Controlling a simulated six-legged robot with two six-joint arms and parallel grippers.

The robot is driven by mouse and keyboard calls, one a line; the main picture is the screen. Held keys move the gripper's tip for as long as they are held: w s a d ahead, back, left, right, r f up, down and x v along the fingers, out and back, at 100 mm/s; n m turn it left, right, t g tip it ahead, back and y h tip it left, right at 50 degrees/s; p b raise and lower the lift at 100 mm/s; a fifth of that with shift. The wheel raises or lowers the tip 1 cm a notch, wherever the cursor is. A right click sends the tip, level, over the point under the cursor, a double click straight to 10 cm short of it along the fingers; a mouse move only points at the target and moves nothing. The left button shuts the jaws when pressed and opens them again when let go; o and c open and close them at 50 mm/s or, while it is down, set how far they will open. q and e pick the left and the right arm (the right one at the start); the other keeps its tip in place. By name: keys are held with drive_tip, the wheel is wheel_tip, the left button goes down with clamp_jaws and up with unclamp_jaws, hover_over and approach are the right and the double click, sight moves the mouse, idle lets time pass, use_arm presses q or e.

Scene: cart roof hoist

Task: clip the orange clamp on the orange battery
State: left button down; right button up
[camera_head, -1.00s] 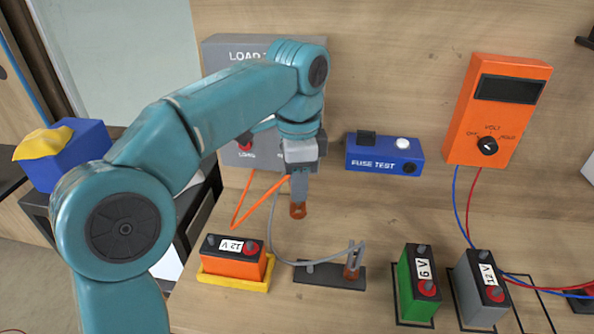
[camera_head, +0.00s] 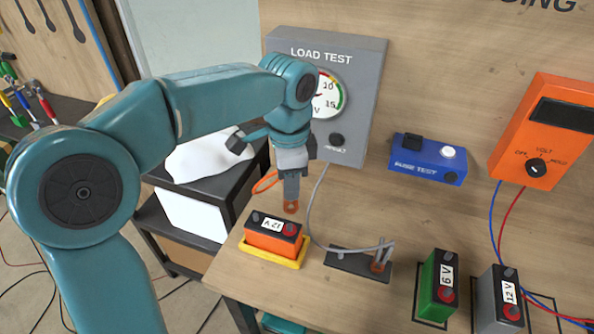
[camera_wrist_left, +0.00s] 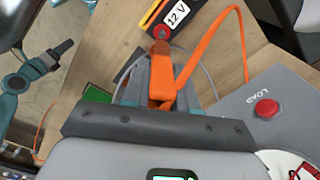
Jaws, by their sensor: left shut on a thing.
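The orange clamp (camera_head: 291,207) is held in my left gripper (camera_head: 291,190), pointing down just above the orange battery (camera_head: 270,240). The battery sits upright in a yellow tray (camera_head: 272,256) near the bench's left end. Its red terminal (camera_head: 290,229) lies just below the clamp tip. In the left wrist view, the clamp (camera_wrist_left: 162,72) is between the left fingers (camera_wrist_left: 162,95), its tip close to the red terminal (camera_wrist_left: 161,32). I cannot tell whether they touch. Only the battery's top and side show there. My right gripper is not in view.
The grey load tester (camera_head: 350,80) stands behind the battery. A dark holder (camera_head: 358,265) with a grey cable lies to its right, then a green battery (camera_head: 435,285) and a grey battery (camera_head: 500,300). An orange cable (camera_wrist_left: 240,40) loops from the clamp.

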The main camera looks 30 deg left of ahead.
use_arm(q)
drive_tip(key=shift+a+r, duration=0.25)
drive_tip(key=shift+r, duration=0.35)
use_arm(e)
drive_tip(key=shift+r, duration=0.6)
use_arm(q)
drive_tip(key=shift+p, duration=0.35)
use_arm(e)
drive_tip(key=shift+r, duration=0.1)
use_arm(q)
wheel_tip(320, 180, down, 6)
drive_tip(key=b, duration=0.4)
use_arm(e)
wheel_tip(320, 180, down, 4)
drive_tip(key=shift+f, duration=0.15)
use_arm(q)
drive_tip(key=shift+r, duration=0.1)
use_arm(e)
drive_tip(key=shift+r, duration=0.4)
use_arm(q)
drive_tip(key=shift+f+b, duration=0.9)
drive_tip(key=shift+f, duration=0.75)
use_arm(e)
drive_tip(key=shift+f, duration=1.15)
